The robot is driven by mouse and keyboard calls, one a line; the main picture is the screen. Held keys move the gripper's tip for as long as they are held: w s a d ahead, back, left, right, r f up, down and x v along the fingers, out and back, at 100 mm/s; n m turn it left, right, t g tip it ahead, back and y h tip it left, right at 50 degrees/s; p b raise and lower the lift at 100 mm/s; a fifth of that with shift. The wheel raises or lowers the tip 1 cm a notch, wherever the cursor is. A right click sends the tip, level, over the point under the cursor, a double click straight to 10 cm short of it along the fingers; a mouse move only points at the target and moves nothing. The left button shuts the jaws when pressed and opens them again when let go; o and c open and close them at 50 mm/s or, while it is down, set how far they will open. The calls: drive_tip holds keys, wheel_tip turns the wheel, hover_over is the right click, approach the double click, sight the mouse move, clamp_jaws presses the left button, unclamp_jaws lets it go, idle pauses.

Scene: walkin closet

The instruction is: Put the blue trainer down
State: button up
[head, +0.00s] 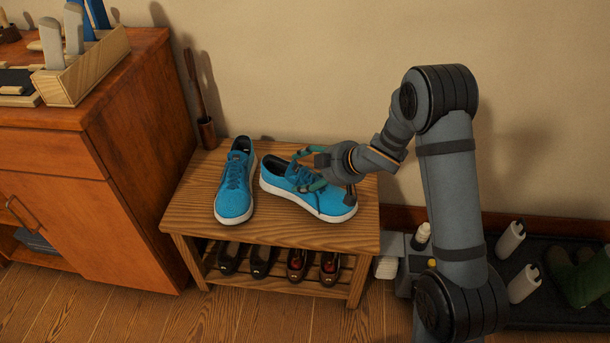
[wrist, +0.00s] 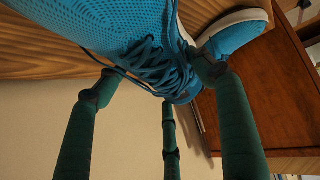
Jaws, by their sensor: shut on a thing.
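A blue trainer (head: 330,200) with a white sole lies at a slant on the right part of the wooden bench (head: 290,235), toe toward the front right. My gripper (head: 304,172) reaches it from the right, with its green fingers shut around the laced upper. The sole looks level and at the bench top; I cannot tell whether it touches or hovers slightly. In the wrist view, the held trainer's laces (wrist: 150,62) sit between my green fingers. A second blue trainer (head: 235,187) stands on the bench to the left, apart from it. Its toe shows in the wrist view (wrist: 232,36).
Dark shoes (head: 262,260) line the bench's lower shelf. A wooden cabinet (head: 120,150) stands left, with a shoehorn in a holder (head: 207,132) behind the bench. A dark tray (head: 540,300) with green boots (head: 585,275) lies right. The bench's front left corner is bare.

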drive_tip(key=d+r+p, duration=0.5)
drive_tip(key=d+r, duration=0.2)
drive_tip(key=d, duration=0.4)
drive_tip(key=s+a+r+n+g+y, duration=0.15)
drive_tip(key=s+a, duration=0.25)
drive_tip(key=s, duration=0.9)
drive_tip(key=s+d+r+m+t+h, duration=0.1)
drive_tip(key=s+d+r, duration=0.2)
drive_tip(key=s+d, duration=0.75)
wheel_tip(320, 180, up, 21)
drive_tip(key=p, duration=2.6)
drive_tip(key=shift+w+d+f, duration=0.15)
drive_tip(key=shift+d, duration=0.05)
